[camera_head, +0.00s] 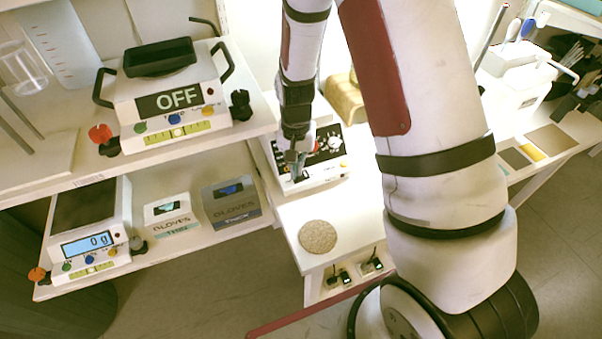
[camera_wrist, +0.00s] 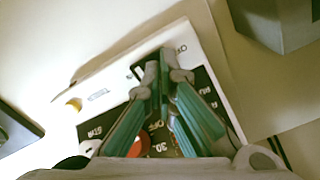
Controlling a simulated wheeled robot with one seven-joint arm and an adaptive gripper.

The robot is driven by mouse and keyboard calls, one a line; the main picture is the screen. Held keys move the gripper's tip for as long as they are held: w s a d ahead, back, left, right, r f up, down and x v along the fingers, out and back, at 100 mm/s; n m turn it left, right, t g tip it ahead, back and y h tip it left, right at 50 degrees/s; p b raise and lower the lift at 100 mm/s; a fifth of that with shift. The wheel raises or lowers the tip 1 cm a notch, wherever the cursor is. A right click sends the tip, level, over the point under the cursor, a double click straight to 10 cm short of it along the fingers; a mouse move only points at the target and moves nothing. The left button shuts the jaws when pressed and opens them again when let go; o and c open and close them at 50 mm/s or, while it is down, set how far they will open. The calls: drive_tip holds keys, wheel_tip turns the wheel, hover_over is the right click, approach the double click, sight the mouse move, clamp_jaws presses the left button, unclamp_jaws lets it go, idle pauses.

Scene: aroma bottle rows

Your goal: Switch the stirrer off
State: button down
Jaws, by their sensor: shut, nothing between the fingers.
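The stirrer (camera_head: 327,174) is a white box with a black control panel, standing on the white bench in the middle of the head view. In the wrist view its front panel (camera_wrist: 105,97) has dials, a red part and printed lettering. A small dark switch (camera_wrist: 137,72) shows on its white strip, close to the fingertips and partly hidden. My gripper (camera_head: 292,160) is shut and empty, with its fingers pointing down at the panel. The fingertips show in the wrist view (camera_wrist: 165,62) over the white strip; I cannot tell whether they touch it.
A shelf unit at left holds a device with an OFF display (camera_head: 180,98), a scale (camera_head: 90,235) and glove boxes (camera_head: 230,202). A round cork mat (camera_head: 318,237) lies on the bench in front of the stirrer. A yellowish block (camera_head: 345,98) stands behind the stirrer.

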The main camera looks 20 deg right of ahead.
drive_tip(key=shift+r+p, duration=1.45)
drive_tip(key=shift+r, duration=1.3)
